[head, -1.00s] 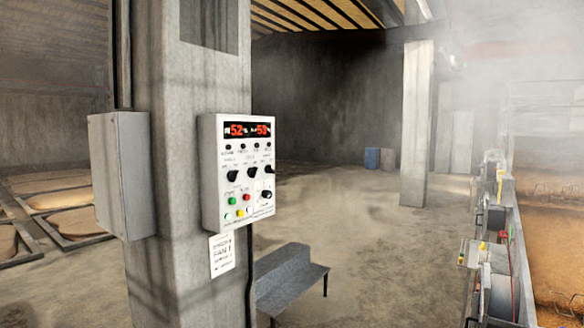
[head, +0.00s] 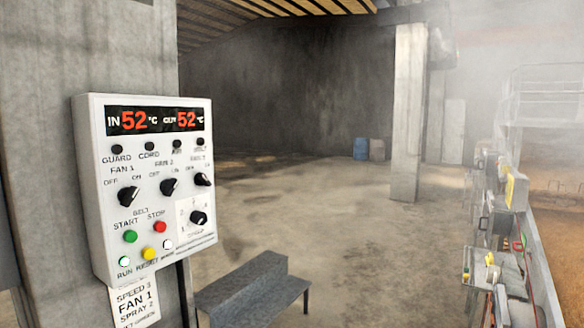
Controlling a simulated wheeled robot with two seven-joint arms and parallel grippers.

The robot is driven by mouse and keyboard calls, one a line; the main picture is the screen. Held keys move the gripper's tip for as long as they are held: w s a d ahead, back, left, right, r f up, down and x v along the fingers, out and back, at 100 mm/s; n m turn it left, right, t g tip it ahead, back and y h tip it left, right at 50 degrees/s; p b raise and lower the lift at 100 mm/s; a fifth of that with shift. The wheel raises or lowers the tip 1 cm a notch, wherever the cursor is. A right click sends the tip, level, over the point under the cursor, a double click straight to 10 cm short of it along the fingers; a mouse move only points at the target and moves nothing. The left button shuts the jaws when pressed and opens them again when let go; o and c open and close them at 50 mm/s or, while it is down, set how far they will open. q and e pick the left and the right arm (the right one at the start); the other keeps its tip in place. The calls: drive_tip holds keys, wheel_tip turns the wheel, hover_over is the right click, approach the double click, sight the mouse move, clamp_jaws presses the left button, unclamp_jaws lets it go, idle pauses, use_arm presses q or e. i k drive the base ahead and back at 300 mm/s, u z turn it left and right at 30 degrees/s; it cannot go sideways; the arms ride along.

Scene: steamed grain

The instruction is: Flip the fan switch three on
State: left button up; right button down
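A white control panel (head: 150,235) is fixed to a concrete pillar at the left of the head view. Its display reads IN 52 °C and OUT 52 °C in red. Below is a row of three black fan knobs: fan 1 (head: 128,196), fan 2 (head: 169,187) and, at the right, the fan three switch (head: 203,179). The lettering above the rightmost knob is small and blurred, and I cannot tell its setting for sure. Neither of my grippers is in view.
A paper sign (head: 135,303) hangs under the panel. A grey metal bench (head: 240,290) stands low, just right of the pillar. Machinery (head: 495,240) runs along the right side. Blue drum (head: 361,148) and another pillar (head: 408,115) stand farther back. Open floor lies between.

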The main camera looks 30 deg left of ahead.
sight(200, 179)
drive_tip(key=u, duration=0.45)
drive_tip(key=i, duration=1.35)
drive_tip(key=u, duration=1.55)
drive_tip(key=i, duration=0.4)
drive_tip(key=u, duration=0.35)
